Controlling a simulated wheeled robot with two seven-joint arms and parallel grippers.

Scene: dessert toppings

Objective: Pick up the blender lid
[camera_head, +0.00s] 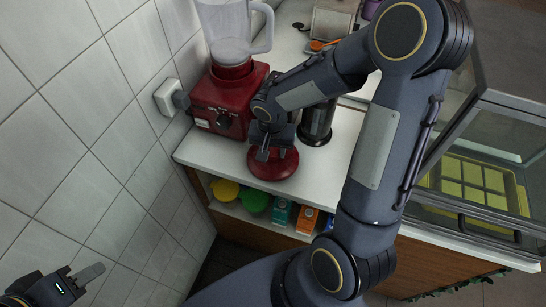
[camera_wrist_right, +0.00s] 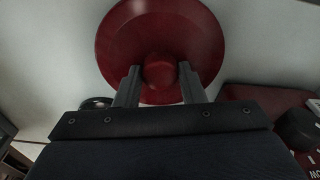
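The blender lid (camera_head: 279,166) is a round, dark red disc lying on the white counter near its front edge, in front of the blender. In the right wrist view the lid (camera_wrist_right: 118,45) shows with its round knob (camera_wrist_right: 160,72) in the middle. My right gripper (camera_head: 265,155) is over the lid and points down. Its two fingers are apart, one on each side of the knob, with a narrow gap showing on each side. My left gripper (camera_head: 82,277) is at the lower left, away from the counter; its finger opening is unclear.
The red blender base (camera_head: 228,100) with its clear jug (camera_head: 228,35) stands behind the lid, by the tiled wall. A dark cylindrical container (camera_head: 317,124) stands close to the right. Several coloured items sit on the shelf below. A glass case (camera_head: 490,150) is at the right.

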